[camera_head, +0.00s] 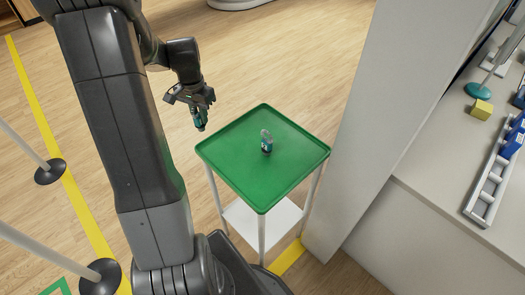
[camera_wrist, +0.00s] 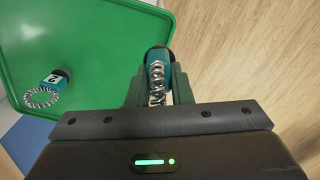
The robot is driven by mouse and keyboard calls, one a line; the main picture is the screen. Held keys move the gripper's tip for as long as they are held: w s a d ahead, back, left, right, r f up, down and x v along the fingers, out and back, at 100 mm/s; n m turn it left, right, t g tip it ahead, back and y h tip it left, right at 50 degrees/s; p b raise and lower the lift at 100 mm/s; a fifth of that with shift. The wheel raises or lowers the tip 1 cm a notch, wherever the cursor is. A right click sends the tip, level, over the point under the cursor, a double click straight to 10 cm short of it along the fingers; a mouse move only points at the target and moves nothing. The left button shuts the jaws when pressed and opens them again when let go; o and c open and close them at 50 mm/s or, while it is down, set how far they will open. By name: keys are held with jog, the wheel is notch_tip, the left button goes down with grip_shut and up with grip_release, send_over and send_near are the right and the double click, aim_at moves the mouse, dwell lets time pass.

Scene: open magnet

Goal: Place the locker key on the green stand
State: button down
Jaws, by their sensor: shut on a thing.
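My gripper (camera_head: 199,107) is shut on a teal and dark locker key (camera_head: 200,122) with a coiled metal band, held in the air left of the green stand. In the wrist view the held key (camera_wrist: 156,58) sits between the fingers, its coil toward the gripper, at the stand's edge in the picture. The green stand (camera_head: 235,160) has a flat top with a raised rim; it fills the left of the wrist view (camera_wrist: 95,40). A second teal key (camera_head: 266,146) with a coil stands on its top; in the wrist view this key (camera_wrist: 56,79) bears a 2.
A white pillar (camera_head: 365,110) rises right of the stand. Behind it, a counter (camera_head: 440,190) holds a yellow block (camera_head: 481,109) and a metal rack (camera_head: 490,185). Posts with dark round bases (camera_head: 50,172) stand at left. Most of the green top around the second key is clear.

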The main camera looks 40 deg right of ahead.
jog(key=s+d+r+m, duration=0.2)
jog(key=s+d+m, duration=0.3)
jog(key=s+d, duration=0.15)
send_over(236, 146)
jog(key=shift+f, duration=5.15)
jog(key=c, duration=1.7)
grip_release()
jog(key=shift+w, duration=0.1)
jog(key=o, duration=0.4)
jog(key=shift+r, duration=0.1)
notch_tip(236, 146, up, 12)
